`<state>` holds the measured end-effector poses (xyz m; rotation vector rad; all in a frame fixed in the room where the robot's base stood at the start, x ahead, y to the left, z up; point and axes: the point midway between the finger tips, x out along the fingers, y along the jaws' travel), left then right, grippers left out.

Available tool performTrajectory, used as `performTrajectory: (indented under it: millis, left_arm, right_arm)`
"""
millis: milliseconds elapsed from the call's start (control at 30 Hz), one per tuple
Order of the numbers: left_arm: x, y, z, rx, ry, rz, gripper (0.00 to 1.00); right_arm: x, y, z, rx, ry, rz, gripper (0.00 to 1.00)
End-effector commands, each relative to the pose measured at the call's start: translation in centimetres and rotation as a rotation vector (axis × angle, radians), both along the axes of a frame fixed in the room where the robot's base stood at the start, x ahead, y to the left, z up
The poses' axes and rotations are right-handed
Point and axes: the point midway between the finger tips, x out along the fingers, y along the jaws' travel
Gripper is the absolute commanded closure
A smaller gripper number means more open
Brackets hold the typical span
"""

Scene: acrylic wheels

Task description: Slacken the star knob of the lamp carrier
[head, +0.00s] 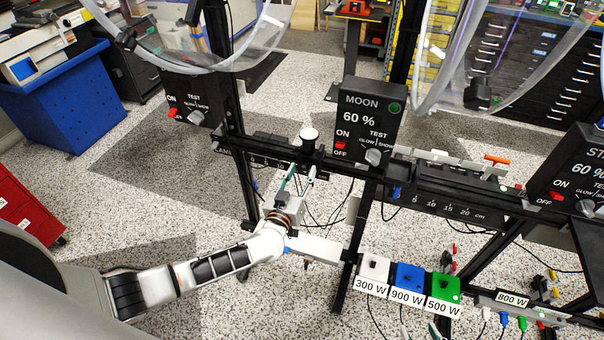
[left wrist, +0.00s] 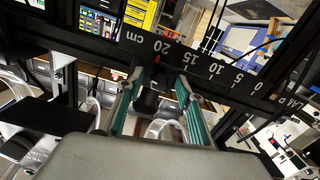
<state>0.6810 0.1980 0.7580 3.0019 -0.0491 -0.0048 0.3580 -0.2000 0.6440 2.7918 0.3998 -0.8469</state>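The lamp carrier (head: 309,150) is a black post with a white round top, standing on the black scaled rail (head: 450,207). My left gripper (head: 298,178) is at the near side of the rail, just below the carrier. In the left wrist view its teal-padded fingers (left wrist: 156,98) are apart. A dark knob-like part (left wrist: 149,100), seemingly the star knob, shows between them below the scale; its lobes are not clear, and I cannot tell whether it is touched.
A black MOON control box (head: 367,125) stands right of the carrier, with another box (head: 190,102) to the left. White, blue (head: 408,277) and green wattage blocks sit lower right. Clear curved acrylic wheels (head: 270,40) hang above. Cables dangle below the rail.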

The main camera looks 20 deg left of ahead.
Motion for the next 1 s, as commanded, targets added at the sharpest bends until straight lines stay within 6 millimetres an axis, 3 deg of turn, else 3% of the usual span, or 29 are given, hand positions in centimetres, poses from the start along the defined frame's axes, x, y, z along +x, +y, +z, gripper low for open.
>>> performTrajectory:
  millis: [300, 333, 467, 767, 1000]
  left_arm:
    - [0.4, -0.1, 0.1, 0.0, 0.0, -0.001, 0.63]
    - [0.4, -0.1, 0.1, 0.0, 0.0, -0.001, 0.66]
    - [0.4, -0.1, 0.0, 0.0, 0.0, -0.001, 1.0]
    - [0.4, -0.1, 0.1, -0.013, 0.001, -0.001, 1.0]
    - [0.4, -0.1, 0.2, -0.108, 0.007, 0.001, 1.0]
  right_arm:
    - [0.0, -0.1, -0.1, -0.002, 0.001, 0.001, 0.6]
    - [0.0, -0.1, -0.1, -0.002, 0.001, 0.001, 0.6]
    - [0.0, -0.1, -0.1, -0.003, 0.0, 0.002, 0.6]
    - [0.0, -0.2, 0.1, -0.004, -0.001, 0.001, 0.6]
    - [0.2, -0.2, 1.4, -0.004, -0.007, 0.001, 0.6]
